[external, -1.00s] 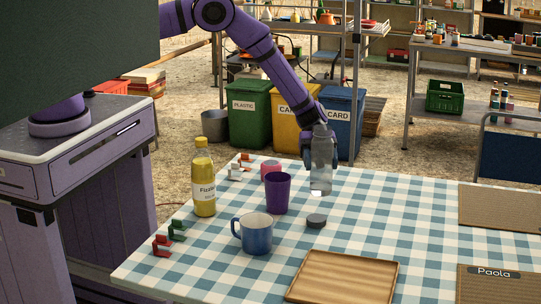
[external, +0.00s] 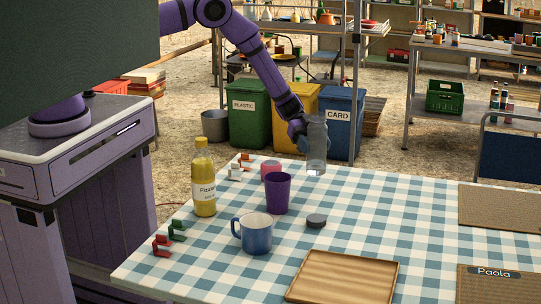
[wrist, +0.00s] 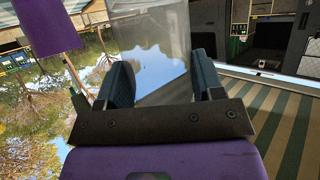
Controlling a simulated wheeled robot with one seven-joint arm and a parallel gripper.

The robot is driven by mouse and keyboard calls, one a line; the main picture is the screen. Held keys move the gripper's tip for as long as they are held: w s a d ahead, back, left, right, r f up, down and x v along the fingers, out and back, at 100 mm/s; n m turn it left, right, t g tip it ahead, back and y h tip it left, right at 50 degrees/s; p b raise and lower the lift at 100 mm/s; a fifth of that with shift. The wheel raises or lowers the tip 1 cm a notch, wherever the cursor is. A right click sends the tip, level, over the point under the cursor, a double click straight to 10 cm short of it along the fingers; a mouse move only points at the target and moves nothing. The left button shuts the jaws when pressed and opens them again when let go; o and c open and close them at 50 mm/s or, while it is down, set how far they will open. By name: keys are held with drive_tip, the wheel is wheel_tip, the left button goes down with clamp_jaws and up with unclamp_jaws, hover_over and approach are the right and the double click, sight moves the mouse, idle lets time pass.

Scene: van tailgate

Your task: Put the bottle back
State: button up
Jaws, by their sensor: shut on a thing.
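My gripper (external: 303,132) is shut on a clear grey bottle (external: 317,155) and holds it about upright in the air, above the table's far edge in the external view. In the wrist view the see-through bottle (wrist: 160,45) fills the space between my two dark fingers (wrist: 165,85). A second bottle, yellow with a white label and yellow cap (external: 204,180), stands upright on the checked table (external: 400,215) to the left of my gripper. A small dark round thing (external: 316,220), perhaps a lid, lies on the cloth.
A purple cup (external: 277,195), a blue mug (external: 254,236), a pink cup (external: 271,168) and small coloured clips (external: 177,231) stand on the left of the table. A wooden tray (external: 343,277) lies at the front. Bins (external: 249,115) stand behind. The table's middle right is clear.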

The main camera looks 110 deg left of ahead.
sight(315, 157)
drive_tip(key=shift+f, duration=2.1)
drive_tip(key=shift+f, duration=0.15)
drive_tip(key=o, duration=1.1)
drive_tip(key=shift+r, duration=0.2)
drive_tip(key=v, duration=1.2)
drive_tip(key=shift+f, duration=0.15)
